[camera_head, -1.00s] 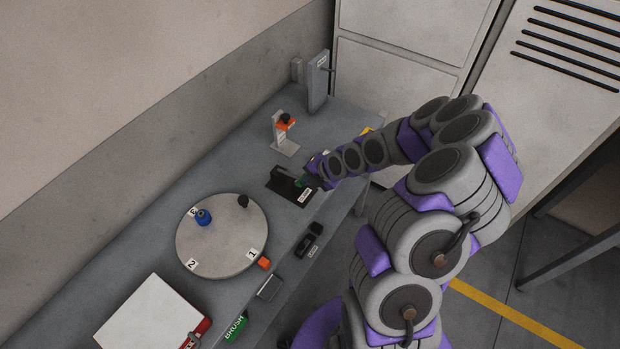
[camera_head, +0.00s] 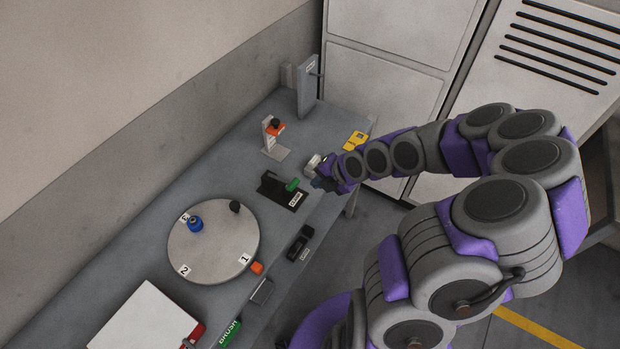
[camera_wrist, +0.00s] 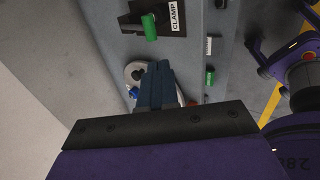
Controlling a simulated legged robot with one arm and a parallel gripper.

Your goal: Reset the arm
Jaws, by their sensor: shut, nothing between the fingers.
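My gripper (camera_head: 326,182) is at the right edge of the bench, just right of the black clamp fixture. In the wrist view my gripper (camera_wrist: 157,72) shows its blue-grey fingers together with nothing between them. The clamp fixture (camera_head: 272,187) is black with a green handle (camera_head: 292,184) and a CLAMP label. In the wrist view the green handle (camera_wrist: 149,27) stands ahead of the fingers, apart from them.
A round turntable (camera_head: 213,265) with numbered labels carries a blue part (camera_head: 195,224) and a black knob (camera_head: 235,207). An orange-topped stand (camera_head: 273,135), a grey upright plate (camera_head: 307,88) and a yellow item (camera_head: 355,141) are farther back. A white board (camera_head: 140,322) lies in front.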

